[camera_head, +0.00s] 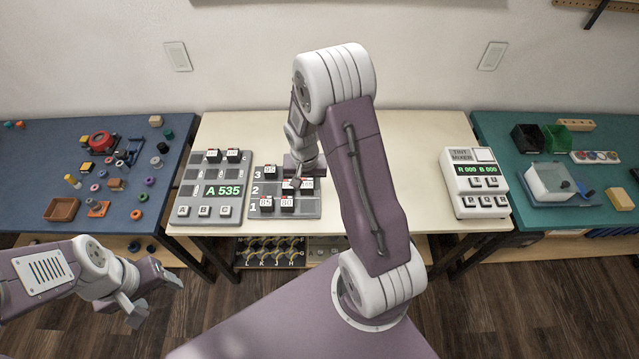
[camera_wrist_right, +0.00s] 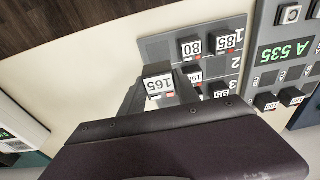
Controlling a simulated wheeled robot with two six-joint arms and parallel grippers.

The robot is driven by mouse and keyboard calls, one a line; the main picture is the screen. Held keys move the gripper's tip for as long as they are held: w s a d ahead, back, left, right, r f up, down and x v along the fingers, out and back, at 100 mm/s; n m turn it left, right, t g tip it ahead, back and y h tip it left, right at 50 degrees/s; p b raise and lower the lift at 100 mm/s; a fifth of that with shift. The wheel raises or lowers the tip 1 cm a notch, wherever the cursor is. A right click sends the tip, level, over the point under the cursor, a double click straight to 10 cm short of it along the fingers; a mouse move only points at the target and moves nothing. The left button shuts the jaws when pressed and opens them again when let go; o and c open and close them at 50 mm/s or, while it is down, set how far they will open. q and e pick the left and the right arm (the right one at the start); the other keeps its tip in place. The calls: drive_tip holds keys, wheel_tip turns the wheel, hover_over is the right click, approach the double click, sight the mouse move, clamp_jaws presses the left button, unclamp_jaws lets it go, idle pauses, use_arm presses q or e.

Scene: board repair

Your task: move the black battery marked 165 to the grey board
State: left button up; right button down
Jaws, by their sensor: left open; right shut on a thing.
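The black battery marked 165 (camera_wrist_right: 158,84) has a white label and sits between the fingers of my right gripper (camera_wrist_right: 160,92), which is shut on it. In the head view my right gripper (camera_head: 298,182) is over row 2 of a grey board numbered 1 to 3 (camera_head: 274,187); this board also shows in the wrist view (camera_wrist_right: 160,48). Whether the battery touches this board is unclear. The grey board with the green display A 535 (camera_head: 188,203) stands just left of it and holds two batteries at its top. My left gripper (camera_head: 150,296) is open and empty, low at the left.
Bare tabletop lies between. Cluttered blue and green tables flank it.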

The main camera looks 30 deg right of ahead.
sight(308, 206)
drive_tip(key=shift+w+a+f, duration=0.1)
drive_tip(key=shift+w+a, duration=0.05)
drive_tip(key=shift+w, duration=0.05)
drive_tip(key=shift+s+f+b, duration=0.2)
drive_tip(key=shift+f+b, duration=0.35)
wheel_tip(308, 206, down, 8)
drive_tip(key=b, duration=0.6)
drive_tip(key=shift+w+r+b, duration=0.1)
drive_tip(key=shift+b, duration=0.25)
drive_tip(key=shift+f+b, duration=0.4)
drive_tip(key=shift+f, duration=0.05)
drive_tip(key=c, duration=0.8)
unclamp_jaws()
drive_tip(key=r, duration=0.3)
drive_tip(key=r+p, duration=0.1)
drive_tip(key=r, duration=0.2)
drive_tip(key=s+r, duration=0.1)
drive_tip(key=r, duration=0.2)
drive_tip(key=shift+a, duration=0.2)
